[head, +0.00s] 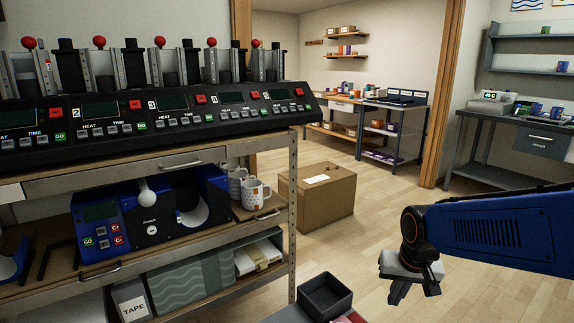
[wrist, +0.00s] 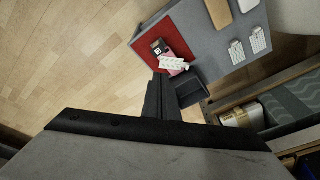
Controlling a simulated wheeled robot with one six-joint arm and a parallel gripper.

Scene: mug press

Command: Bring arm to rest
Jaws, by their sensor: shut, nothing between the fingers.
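My gripper (head: 413,288) hangs from the end of my blue arm at the lower right of the head view, fingers pointing down, over open floor. It is shut and empty. In the wrist view its dark fingers (wrist: 160,98) are together, and they appear in front of the edge of a grey surface (wrist: 213,58). Nothing is held between them. The head view shows the gripper apart from the shelf rack and the cardboard box.
A dark bin (head: 325,294) sits low at the bottom centre. A pink packet (wrist: 171,62) lies on a red patch. A cardboard box (head: 317,196) stands on the floor. The mug press (head: 97,225) and patterned mugs (head: 256,193) are on the left rack. Floor around the gripper is clear.

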